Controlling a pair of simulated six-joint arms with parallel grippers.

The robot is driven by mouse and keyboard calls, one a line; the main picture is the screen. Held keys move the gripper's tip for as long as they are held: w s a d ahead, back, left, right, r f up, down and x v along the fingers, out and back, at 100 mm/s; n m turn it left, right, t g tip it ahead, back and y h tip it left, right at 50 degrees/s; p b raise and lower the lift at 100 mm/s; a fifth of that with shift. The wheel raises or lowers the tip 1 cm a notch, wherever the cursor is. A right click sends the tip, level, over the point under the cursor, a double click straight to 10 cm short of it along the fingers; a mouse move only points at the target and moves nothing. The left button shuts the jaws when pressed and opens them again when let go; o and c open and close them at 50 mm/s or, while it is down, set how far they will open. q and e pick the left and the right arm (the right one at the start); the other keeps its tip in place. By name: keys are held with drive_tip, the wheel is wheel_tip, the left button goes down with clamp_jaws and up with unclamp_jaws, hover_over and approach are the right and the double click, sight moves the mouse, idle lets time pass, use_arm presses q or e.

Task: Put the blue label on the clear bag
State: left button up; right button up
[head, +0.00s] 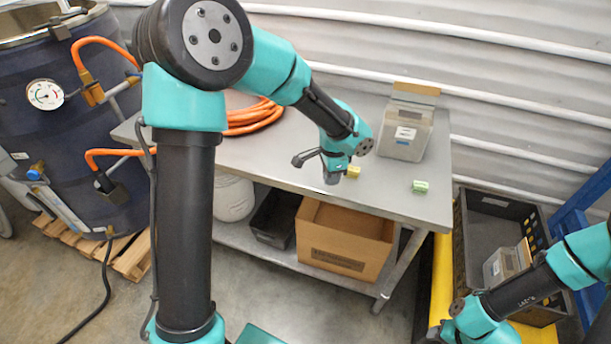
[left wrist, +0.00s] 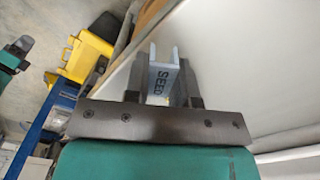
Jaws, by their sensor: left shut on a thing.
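My left gripper (head: 333,178) is over the front part of the metal table. In the left wrist view its fingers (left wrist: 163,95) are shut on a pale blue label (left wrist: 162,77) marked SEED. The arm and gripper mostly hide this label in the head view. A clear bag (head: 403,140) with a tan top strip stands upright at the table's back right, apart from the gripper, with a white label on its front. Another clear bag (head: 497,268) lies in the black crate. My right arm is at the lower right; its fingertips are not clearly visible.
A yellow piece (head: 354,171) lies beside my left gripper and a green piece (head: 420,186) lies near the right edge of the table (head: 290,170). An orange hose (head: 255,117) is coiled at the back. The black crate (head: 480,200) stands right of the table. A cardboard box (head: 345,240) is below.

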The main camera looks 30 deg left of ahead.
use_arm(q)
drive_tip(key=w+d+n, duration=0.1)
drive_tip(key=d+n, duration=0.1)
drive_tip(key=d, duration=0.2)
drive_tip(key=w+d+f+n, duration=0.1)
drive_tip(key=w+d+n, duration=0.1)
drive_tip(key=d, duration=0.2)
drive_tip(key=w+d+n, duration=0.1)
drive_tip(key=d+n, duration=0.1)
drive_tip(key=d, duration=0.2)
drive_tip(key=shift+w+d+f+n, duration=0.15)
drive_tip(key=shift+w+d+n, duration=0.15)
drive_tip(key=shift+w, duration=0.1)
drive_tip(key=shift+d, duration=0.25)
